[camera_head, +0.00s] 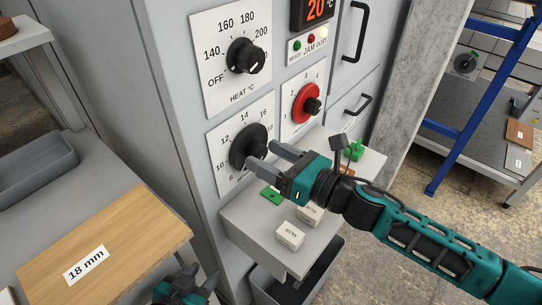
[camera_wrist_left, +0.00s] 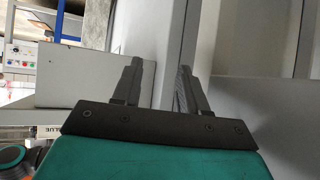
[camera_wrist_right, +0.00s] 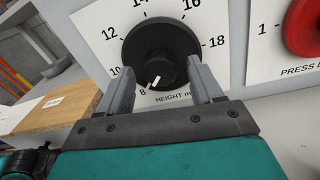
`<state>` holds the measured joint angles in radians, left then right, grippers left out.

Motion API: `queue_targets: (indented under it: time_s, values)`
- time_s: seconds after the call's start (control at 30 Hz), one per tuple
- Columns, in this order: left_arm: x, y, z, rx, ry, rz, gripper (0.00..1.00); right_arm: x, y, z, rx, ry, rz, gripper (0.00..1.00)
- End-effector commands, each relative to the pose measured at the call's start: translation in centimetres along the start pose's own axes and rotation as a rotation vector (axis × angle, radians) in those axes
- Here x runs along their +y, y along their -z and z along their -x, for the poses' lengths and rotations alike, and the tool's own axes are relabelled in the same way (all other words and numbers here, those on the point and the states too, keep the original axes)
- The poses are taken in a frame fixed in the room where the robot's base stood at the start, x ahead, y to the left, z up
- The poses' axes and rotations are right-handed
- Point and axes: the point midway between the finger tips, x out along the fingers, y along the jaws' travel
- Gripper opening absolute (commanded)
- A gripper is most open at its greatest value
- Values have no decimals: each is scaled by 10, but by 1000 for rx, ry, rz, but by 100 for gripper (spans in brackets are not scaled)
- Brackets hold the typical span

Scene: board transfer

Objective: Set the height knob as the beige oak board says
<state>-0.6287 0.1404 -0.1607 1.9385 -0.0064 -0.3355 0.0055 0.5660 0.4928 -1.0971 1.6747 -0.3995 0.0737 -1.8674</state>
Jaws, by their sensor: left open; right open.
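The beige oak board (camera_head: 125,232) lies at the lower left in the head view, with a label reading "18 mm". The black height knob (camera_head: 245,139) is on a white dial plate marked from 8 to 18. In the right wrist view its white mark on the knob (camera_wrist_right: 155,45) points down-left, at the 8. My right gripper (camera_head: 261,157) is open, its fingers at the lower part of the knob, one on each side in the right wrist view; contact is unclear. My left gripper (camera_head: 202,274) is open and empty beside the board's right edge.
Above is the heat knob (camera_head: 245,56); to the right is a red knob (camera_head: 306,103). A grey shelf (camera_head: 240,224) below holds small white blocks (camera_head: 290,235) and green pieces. A grey tray (camera_head: 35,165) stands behind the board.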

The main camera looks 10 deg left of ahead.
Motion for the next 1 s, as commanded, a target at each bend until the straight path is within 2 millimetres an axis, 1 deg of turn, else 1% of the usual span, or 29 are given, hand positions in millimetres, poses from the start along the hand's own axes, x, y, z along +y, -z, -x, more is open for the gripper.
queue_targets:
  time_s: [0.07,0.63,0.83,1.0]
  values:
    - [1,0,0,0,-2,-1,43,0,0,0,0,0,0,64]
    - [0,4,-1,8,-3,-4,43,0,0,1,0,0,-1,10]
    - [0,5,-1,10,-2,-4,43,0,0,1,-1,-1,-17,10]
    - [0,7,0,10,-2,-4,43,0,0,0,-5,-1,-80,10]
